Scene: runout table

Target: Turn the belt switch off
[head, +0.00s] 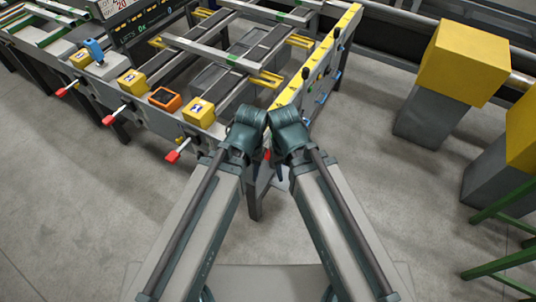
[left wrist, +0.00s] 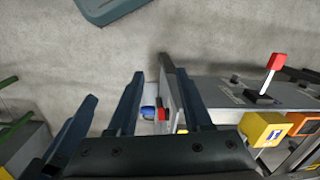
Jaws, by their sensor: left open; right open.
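Several red-tipped levers stick out from the front rail of the runout table (head: 233,130). The nearest lever (head: 176,154) sits below a yellow box with a pictogram (head: 199,111). In the left wrist view this red-tipped lever (left wrist: 272,73) stands on a dark base on the grey rail, right of my left gripper. The labels are too small to tell which one is the belt switch.
An orange box (head: 165,98) and further yellow boxes (head: 131,81) line the table's front. A yellow end plate (head: 322,58) rises close beyond my wrists. Grey blocks with yellow tops (head: 464,62) stand at right. The floor left of my arms is clear.

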